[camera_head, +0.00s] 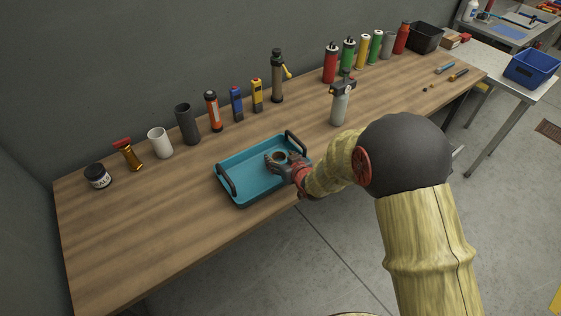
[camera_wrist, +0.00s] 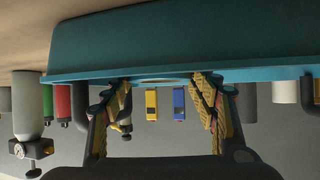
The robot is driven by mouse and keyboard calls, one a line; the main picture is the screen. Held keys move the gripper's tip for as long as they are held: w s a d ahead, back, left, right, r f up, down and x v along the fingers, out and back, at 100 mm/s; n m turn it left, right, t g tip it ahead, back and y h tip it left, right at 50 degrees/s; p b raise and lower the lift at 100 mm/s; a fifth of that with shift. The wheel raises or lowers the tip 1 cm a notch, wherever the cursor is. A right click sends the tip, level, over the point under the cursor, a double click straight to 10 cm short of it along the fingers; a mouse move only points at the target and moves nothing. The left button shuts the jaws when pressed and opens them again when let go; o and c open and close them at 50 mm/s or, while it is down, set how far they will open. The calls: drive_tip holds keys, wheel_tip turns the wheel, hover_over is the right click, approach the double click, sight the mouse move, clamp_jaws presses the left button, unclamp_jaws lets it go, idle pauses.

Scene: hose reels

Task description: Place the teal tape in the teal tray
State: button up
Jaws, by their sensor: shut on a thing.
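The teal tray (camera_head: 240,190) lies on the wooden bench and has a dark handle at each end. The teal tape (camera_head: 279,156) is a small ring with a brownish inside, over the right part of the tray floor. My gripper (camera_head: 276,161) is shut on the tape, its fingers on either side of it. In the wrist view, the picture is upside down and the tray wall (camera_wrist: 170,45) crosses the top. A thin edge of the tape (camera_wrist: 163,80) shows between my two fingertips (camera_wrist: 160,82). I cannot tell whether the tape touches the tray floor.
Behind the tray stand a white cup (camera_head: 159,143), a dark cylinder (camera_head: 187,125), an orange flashlight (camera_head: 213,112) and several other items. The bench (camera_head: 130,225) is bare at front left.

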drive_tip(key=shift+f, duration=0.3)
drive_tip(key=shift+f, duration=0.2)
drive_tip(key=o, duration=1.2)
